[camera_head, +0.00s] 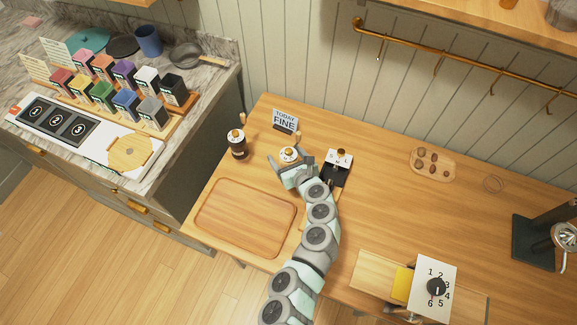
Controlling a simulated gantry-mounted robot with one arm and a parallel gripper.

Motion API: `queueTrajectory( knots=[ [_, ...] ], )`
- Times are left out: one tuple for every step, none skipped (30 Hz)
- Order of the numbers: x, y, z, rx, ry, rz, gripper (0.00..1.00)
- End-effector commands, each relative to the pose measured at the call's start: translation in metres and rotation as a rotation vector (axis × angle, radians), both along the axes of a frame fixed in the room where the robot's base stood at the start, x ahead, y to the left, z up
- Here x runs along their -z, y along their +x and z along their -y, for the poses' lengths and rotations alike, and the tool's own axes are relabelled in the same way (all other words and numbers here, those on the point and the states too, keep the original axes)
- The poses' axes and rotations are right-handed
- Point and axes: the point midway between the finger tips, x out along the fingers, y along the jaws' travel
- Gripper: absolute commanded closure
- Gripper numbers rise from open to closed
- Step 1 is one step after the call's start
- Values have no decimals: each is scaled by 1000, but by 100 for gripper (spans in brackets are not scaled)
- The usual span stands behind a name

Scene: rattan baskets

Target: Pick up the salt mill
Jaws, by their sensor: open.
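A white mill with a brown knob on top (288,153), likely the salt mill, stands on the wooden table near the back. My gripper (290,161) is open, and its fingers appear to lie on either side of the white mill. Whether they touch it I cannot tell. The mill's lower part is hidden by my gripper. A dark mill with a wooden top (237,148) stands upright to the left, apart from my gripper.
A "TODAY FINE" sign (285,120) stands behind the white mill. A white-and-black box with lettering (338,168) is close on the right. A wooden tray (246,216) lies at front left. A board with small brown items (432,164) lies farther right.

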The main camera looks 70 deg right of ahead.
Motion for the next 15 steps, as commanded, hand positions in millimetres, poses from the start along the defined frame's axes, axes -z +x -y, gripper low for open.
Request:
queueTrajectory(
  knots=[
    [1, 2, 2, 0, 0, 0, 23],
    [2, 3, 3, 0, 1, -1, 23],
    [3, 4, 3, 0, 1, 0, 23],
    [3, 4, 3, 0, 1, 0, 23],
    [3, 4, 3, 0, 1, 0, 23],
    [3, 4, 3, 0, 1, 0, 23],
    [3, 4, 3, 0, 1, 0, 23],
    [3, 4, 3, 0, 1, 0, 23],
    [3, 4, 3, 0, 1, 0, 25],
    [3, 4, 3, 0, 1, 0, 27],
    [3, 4, 3, 0, 1, 0, 29],
    [3, 4, 3, 0, 1, 0, 33],
    [3, 4, 3, 0, 1, 0, 35],
    [3, 4, 3, 0, 1, 0, 38],
    [3, 4, 3, 0, 1, 0, 41]
  ],
)
